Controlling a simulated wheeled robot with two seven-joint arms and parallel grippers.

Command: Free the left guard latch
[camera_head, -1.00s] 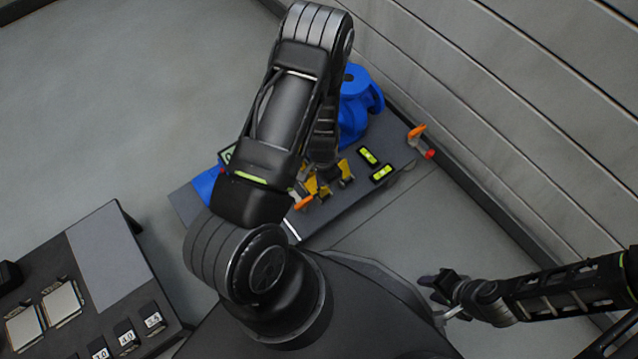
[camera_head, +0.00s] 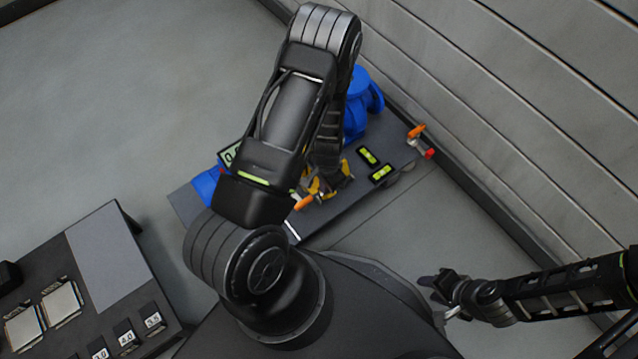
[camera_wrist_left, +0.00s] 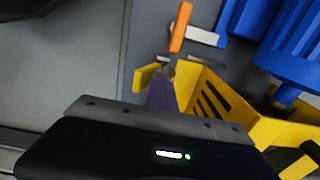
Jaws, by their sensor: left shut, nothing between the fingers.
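The left guard latch, with an orange handle (camera_head: 304,202), is at the near left edge of the skid beside the yellow guard (camera_head: 312,186). In the left wrist view the orange handle (camera_wrist_left: 181,27) stands beyond my fingers, joined to a pale metal piece. The yellow guard (camera_wrist_left: 245,118) fills the right of that view. My left gripper (camera_head: 335,187) is shut and empty, over the guard and to the right of the handle. Its fingertips (camera_wrist_left: 163,88) are close to the guard's left corner; whether they touch it I cannot tell. My right gripper (camera_head: 442,284) is away from the skid, its jaws unclear.
Another orange handle (camera_head: 416,131) with a red end is at the skid's right end. Two yellow-green levels (camera_head: 369,157) lie on the skid (camera_head: 345,217). A blue pump body (camera_head: 362,103) stands behind. A dark bench (camera_head: 105,262) with numbered blocks is at the lower left.

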